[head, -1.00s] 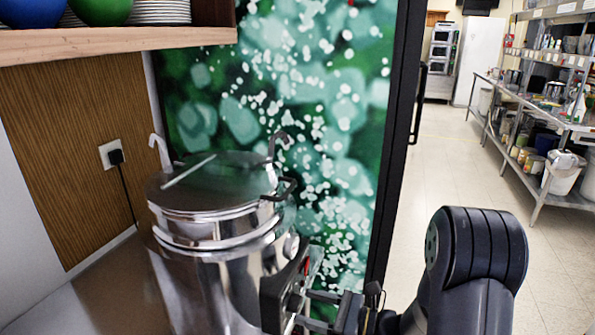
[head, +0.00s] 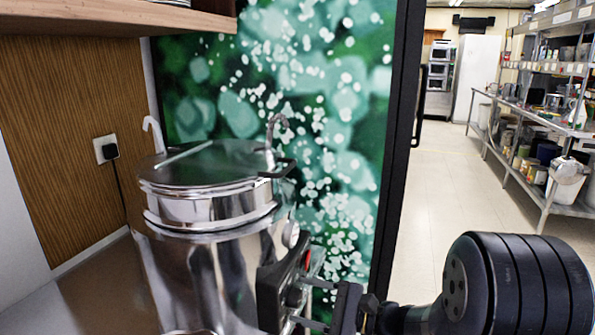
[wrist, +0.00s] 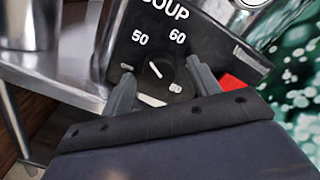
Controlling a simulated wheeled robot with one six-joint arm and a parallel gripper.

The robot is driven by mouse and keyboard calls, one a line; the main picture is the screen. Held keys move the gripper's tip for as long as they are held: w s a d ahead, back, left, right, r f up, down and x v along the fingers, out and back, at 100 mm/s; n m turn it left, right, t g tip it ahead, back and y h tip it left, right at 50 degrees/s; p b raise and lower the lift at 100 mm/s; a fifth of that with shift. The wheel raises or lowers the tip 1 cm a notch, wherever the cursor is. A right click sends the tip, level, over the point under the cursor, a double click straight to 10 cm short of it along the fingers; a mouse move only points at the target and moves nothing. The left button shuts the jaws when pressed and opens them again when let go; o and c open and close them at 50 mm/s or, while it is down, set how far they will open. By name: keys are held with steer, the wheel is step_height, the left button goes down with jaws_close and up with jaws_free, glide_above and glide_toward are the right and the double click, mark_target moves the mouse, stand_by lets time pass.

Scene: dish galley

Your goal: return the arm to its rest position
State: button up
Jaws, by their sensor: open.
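My gripper (wrist: 160,69) is open in the wrist view, its two dark fingers spread in front of the black control panel (wrist: 200,42) marked "SOUP". A dial (wrist: 155,70) shows between the fingertips, with nothing held. I cannot tell whether the fingers touch the panel. In the head view my gripper (head: 312,322) is at the bottom centre, close to the front of the steel soup kettle (head: 205,262), and its tips are partly hidden. My dark arm reaches in from the lower right.
The kettle's lid (head: 215,162) is on, with a ladle-like hook on each side. A wooden shelf (head: 110,22) overhangs at upper left. A socket with a plug (head: 105,149) is on the wood wall. A dark door frame (head: 400,150) stands right of the kettle; open floor (head: 440,190) lies beyond.

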steer(key=n+b, duration=0.5)
steer(key=n, duration=0.1)
steer(key=shift+f+n+b, duration=0.25)
steer(key=shift+n+b, duration=0.05)
steer(key=shift+b, duration=0.1)
steer(key=n+b, duration=0.2)
steer(key=n, duration=0.1)
steer(key=shift+r+n+b, duration=0.2)
steer(key=shift+n+b, duration=0.3)
steer(key=shift+n, duration=0.4)
